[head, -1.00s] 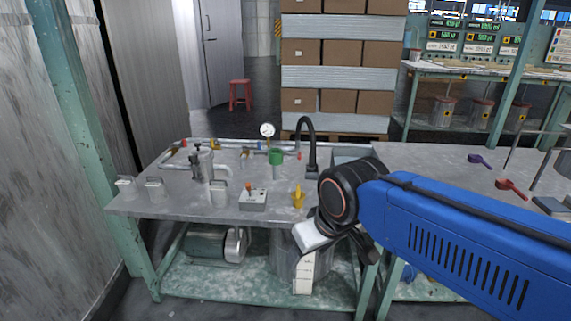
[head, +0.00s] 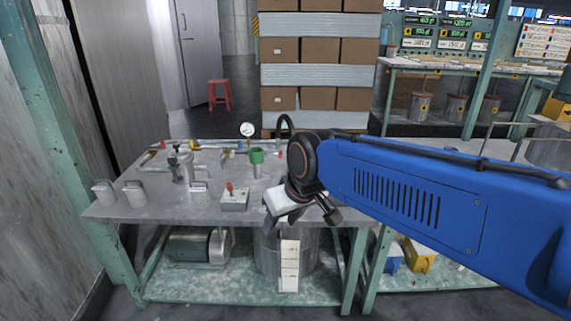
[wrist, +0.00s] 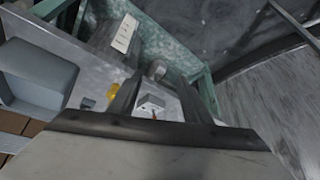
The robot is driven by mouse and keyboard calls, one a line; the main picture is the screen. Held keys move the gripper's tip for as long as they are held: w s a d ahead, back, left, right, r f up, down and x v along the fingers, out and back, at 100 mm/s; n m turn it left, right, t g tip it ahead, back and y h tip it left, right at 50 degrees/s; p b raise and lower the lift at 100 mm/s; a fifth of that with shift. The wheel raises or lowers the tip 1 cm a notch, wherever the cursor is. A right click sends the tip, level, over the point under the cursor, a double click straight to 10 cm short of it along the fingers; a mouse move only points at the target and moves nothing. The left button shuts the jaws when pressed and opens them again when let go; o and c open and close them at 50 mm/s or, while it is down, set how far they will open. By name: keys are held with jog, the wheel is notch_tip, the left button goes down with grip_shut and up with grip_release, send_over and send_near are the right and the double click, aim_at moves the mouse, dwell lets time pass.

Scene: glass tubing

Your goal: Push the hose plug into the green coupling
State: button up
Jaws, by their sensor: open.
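The green coupling (head: 257,156) stands upright on the grey metal bench, left of my gripper in the head view. I cannot make it out in the wrist view. My gripper (head: 302,216) is open and empty at the bench's front edge, tilted downward. In the wrist view its two dark fingers (wrist: 158,92) are spread apart with nothing between them up close. A small yellow piece (wrist: 113,91) shows beside one finger there. It may be the hose plug, but I cannot tell. My gripper hides it in the head view.
A grey box with an orange-tipped lever (head: 235,200) sits near the front edge. A grey basin (wrist: 40,76) shows in the wrist view.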

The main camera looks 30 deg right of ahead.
jog(key=w+d+r+m+t, duration=0.1)
jog(key=w+d+r, duration=0.1)
jog(key=w+d, duration=0.45)
jog(key=w+d+r+m+t, duration=0.1)
jog(key=w+d+r, duration=0.15)
jog(key=w, duration=0.65)
jog(key=m+t+h, duration=0.1)
jog(key=h, duration=0.2)
send_near(294, 151)
jog(key=shift+x, duration=5.35)
jog(key=shift+s+a+f, duration=0.15)
grip_shut()
